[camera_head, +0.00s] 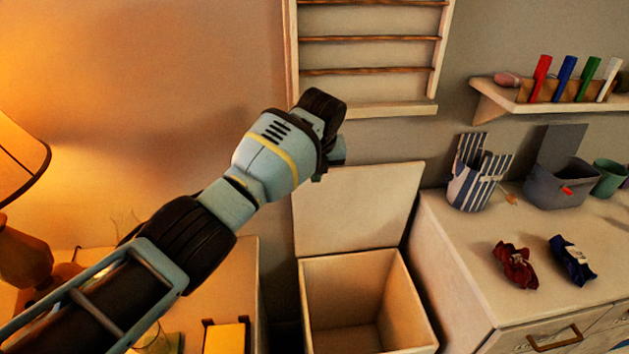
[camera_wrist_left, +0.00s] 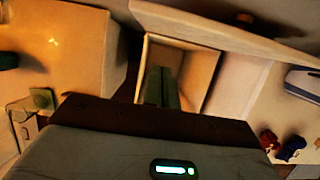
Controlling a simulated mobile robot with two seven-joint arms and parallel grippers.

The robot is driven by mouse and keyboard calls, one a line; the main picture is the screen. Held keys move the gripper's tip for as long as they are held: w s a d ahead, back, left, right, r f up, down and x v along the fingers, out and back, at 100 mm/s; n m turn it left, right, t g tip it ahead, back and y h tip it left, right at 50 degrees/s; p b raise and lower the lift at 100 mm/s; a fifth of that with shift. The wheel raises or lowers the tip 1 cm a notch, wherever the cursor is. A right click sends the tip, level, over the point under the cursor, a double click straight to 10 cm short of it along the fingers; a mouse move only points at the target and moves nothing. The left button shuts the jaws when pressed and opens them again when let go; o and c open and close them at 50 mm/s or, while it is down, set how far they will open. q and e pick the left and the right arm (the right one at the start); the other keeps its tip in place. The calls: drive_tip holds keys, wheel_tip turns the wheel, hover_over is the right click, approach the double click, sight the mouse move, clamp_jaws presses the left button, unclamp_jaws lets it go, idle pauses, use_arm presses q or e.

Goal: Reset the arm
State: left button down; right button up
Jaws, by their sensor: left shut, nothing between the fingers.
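My left arm comes in from the left in the head view and reaches up toward the middle. Its gripper (camera_head: 331,158) is mostly hidden behind the wrist, in front of the raised lid of an open box. In the left wrist view the fingers (camera_wrist_left: 162,88) are together, with nothing between them, and the open box lies beyond them. My right gripper is not in view.
The open box (camera_head: 308,300) stands empty beside a dresser (camera_head: 450,265) with a red cloth (camera_head: 515,264) and a blue cloth (camera_head: 573,260). A shelf (camera_head: 497,104) and a wall rack (camera_head: 375,110) hang behind. A lamp (camera_head: 18,150) stands at left.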

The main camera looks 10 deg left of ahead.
use_arm(q)
drive_tip(key=s+f+n+g+h, duration=0.25)
drive_tip(key=s+f+n, duration=1.15)
drive_tip(key=s+f, duration=1.15)
drive_tip(key=s+a+r+n, duration=0.1)
drive_tip(key=s+a+n, duration=0.4)
drive_tip(key=s, duration=0.6)
drive_tip(key=s+a+r+n+y, duration=0.1)
drive_tip(key=s+a+n, duration=0.2)
drive_tip(key=s+n, duration=0.5)
drive_tip(key=s+a+r+n, duration=0.1)
drive_tip(key=s+a+n, duration=0.3)
drive_tip(key=s, duration=0.9)
drive_tip(key=w+d+f+t+h+p, duration=0.1)
drive_tip(key=w+d+f+t, duration=0.2)
drive_tip(key=w+f+t, duration=0.4)
drive_tip(key=shift+w+f+m+t+h+p, duration=0.2)
drive_tip(key=shift+f+m+t+h+p, duration=0.15)
drive_tip(key=shift+f, duration=0.2)
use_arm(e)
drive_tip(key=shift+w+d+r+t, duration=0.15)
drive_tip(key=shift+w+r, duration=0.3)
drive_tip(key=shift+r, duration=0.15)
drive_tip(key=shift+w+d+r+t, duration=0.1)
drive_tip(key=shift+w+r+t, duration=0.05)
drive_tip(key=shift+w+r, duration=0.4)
